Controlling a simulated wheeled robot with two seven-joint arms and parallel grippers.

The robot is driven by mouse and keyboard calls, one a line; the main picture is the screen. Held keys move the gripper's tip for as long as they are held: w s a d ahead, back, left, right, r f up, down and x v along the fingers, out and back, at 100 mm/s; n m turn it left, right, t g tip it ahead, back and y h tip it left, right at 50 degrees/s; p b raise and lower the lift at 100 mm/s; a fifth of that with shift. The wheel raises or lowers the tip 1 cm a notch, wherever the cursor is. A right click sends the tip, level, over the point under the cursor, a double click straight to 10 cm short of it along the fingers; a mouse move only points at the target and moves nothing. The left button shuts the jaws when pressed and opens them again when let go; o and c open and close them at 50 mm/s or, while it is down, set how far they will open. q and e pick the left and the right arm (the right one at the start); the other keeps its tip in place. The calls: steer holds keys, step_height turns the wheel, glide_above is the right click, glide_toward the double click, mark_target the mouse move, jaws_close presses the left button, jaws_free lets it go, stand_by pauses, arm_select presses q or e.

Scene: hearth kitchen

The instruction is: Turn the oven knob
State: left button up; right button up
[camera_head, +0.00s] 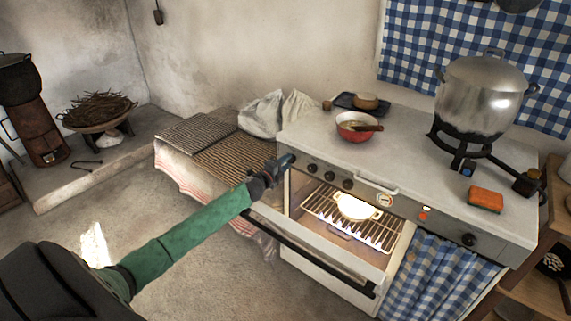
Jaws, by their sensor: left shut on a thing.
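The white oven (330,291) stands in the middle, its front open and its lit inside showing a wire rack (322,207) with a pale pot (355,206) on it. Dark knobs (329,176) sit in a row on the front panel below the worktop. My left gripper (280,164) is at the left end of this row, shut on an oven knob, which its fingers mostly hide. My green-sleeved left arm reaches in from the lower left. My right gripper does not show.
On the worktop stand a red bowl (357,127), a large steel pot (481,96) on a burner and an orange sponge (485,199). Open floor (190,275) is at the left.

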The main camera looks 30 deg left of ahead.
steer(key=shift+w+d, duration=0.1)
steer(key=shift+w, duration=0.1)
arm_select(q)
steer(key=o, duration=1)
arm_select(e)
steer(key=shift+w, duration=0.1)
arm_select(q)
steer(key=s+b, duration=0.1)
steer(key=s, duration=0.7)
steer(key=shift+a, duration=0.35)
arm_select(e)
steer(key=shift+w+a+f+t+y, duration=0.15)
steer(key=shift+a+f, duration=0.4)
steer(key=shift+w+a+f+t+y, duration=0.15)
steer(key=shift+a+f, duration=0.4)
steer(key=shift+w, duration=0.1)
